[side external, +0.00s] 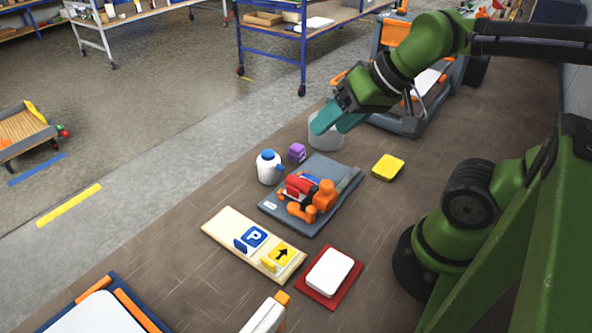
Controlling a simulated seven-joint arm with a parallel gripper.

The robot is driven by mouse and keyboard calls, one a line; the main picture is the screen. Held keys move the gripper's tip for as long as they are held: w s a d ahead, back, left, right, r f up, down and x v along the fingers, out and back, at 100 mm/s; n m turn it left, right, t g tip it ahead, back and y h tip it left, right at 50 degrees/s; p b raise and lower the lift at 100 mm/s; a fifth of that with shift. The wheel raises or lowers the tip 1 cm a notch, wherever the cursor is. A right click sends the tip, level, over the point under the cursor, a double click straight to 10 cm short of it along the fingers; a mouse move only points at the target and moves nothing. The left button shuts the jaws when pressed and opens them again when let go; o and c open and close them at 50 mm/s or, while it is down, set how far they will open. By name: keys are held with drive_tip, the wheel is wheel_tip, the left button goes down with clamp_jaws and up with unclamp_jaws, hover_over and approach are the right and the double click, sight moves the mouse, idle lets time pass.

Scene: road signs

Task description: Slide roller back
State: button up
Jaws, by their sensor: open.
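A grey board (336,170) lies on the brown work surface in the middle. On it sits a small red, blue and orange assembly (310,193) with rounded orange parts at its right. This looks like the roller, though I cannot be sure at this size. My gripper (324,124), with teal fingers, is beyond the board, at or just above a grey round container (325,140). It is clear of the assembly and appears empty. The gap between its fingers is hard to see from this side.
A white bottle (268,168) and a purple block (297,152) stand left of the board. A yellow pad (388,167) lies to its right. A wooden board with signs (232,223) and a red tray with a white pad (330,272) lie in front.

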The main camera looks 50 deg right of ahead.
drive_tip(key=w+d+f+m+g, duration=0.4)
drive_tip(key=w+d+g, duration=0.4)
drive_tip(key=d+g, duration=0.1)
drive_tip(key=m+g+y, duration=0.1)
approach(327, 183)
drive_tip(key=x, duration=0.8)
drive_tip(key=shift+a+f, duration=0.1)
drive_tip(key=shift+c, duration=0.3)
clamp_jaws()
